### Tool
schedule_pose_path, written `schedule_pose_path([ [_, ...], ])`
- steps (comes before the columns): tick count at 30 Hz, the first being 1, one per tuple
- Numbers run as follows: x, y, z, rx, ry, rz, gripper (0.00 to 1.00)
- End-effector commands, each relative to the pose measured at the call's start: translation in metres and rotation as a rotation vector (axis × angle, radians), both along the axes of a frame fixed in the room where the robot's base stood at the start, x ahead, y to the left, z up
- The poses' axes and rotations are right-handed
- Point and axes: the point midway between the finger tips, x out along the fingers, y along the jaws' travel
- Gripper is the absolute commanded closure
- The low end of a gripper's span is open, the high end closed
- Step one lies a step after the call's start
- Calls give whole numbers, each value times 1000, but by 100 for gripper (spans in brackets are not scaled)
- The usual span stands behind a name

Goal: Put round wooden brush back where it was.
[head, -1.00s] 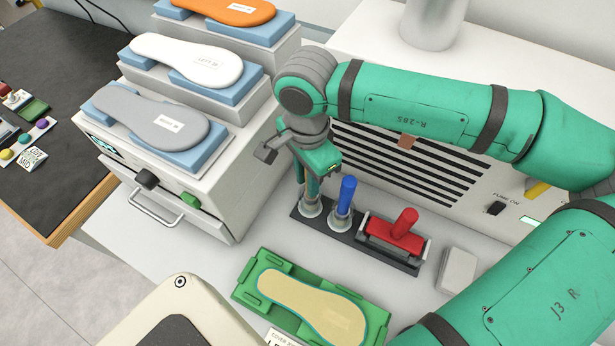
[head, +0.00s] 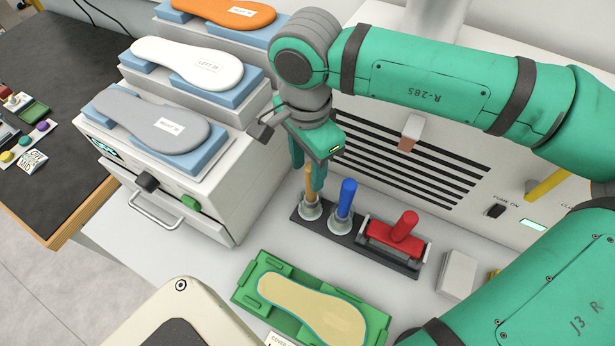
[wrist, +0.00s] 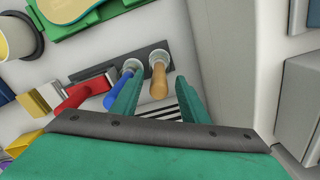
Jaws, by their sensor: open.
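The round wooden brush (head: 310,184) stands upright at the left end of the dark rack (head: 371,257), its round base in the leftmost seat. Its wooden handle (wrist: 159,84) shows in the wrist view between the two fingers. My gripper (head: 308,172) is open above and around the upper handle, pointing down. In the wrist view the fingers of my gripper (wrist: 157,80) stand apart, with gaps visible on both sides of the handle. The fingers partly hide the handle top in the head view.
A blue-handled brush (head: 346,198) stands close beside it in the rack, then a red-handled tool (head: 398,235). A green tray (head: 247,294) with a tan insole lies in front. A white cabinet (head: 215,215) with stepped insoles is at left. A vented machine (head: 470,187) stands behind.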

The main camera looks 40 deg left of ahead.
Motion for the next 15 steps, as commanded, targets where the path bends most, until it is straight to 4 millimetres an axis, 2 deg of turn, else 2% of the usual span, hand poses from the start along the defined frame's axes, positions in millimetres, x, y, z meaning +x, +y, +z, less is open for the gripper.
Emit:
schedule_pose_path([
  [1, 0, 0, 11, 1, -2, 0, 59],
  [6, 0, 0, 41, 2, -1, 0, 59],
  [10, 0, 0, 57, 1, -1, -1, 59],
  [15, -1, 0, 65, 0, 1, 0, 59],
])
